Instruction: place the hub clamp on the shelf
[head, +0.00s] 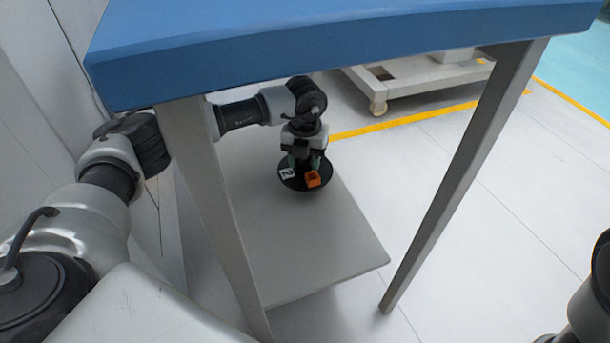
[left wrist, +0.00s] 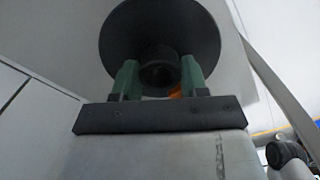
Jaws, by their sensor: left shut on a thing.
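The hub clamp (head: 298,184) is a black round disc with an orange block and a white numbered label on its upper face. My left gripper (head: 304,162) points down from above and is shut on its middle. The clamp is over the grey lower shelf (head: 325,240), under the blue table top. I cannot tell whether the disc touches the shelf. In the left wrist view the disc (left wrist: 160,25) faces the camera, and the green fingers (left wrist: 158,76) close on its black central hub. My right gripper is out of view.
The blue table top (head: 330,45) overhangs the shelf, and my left arm reaches in beneath it. Grey legs (head: 465,175) flank the opening. The shelf's front part is bare. A wheeled cart (head: 420,80) stands behind on the floor.

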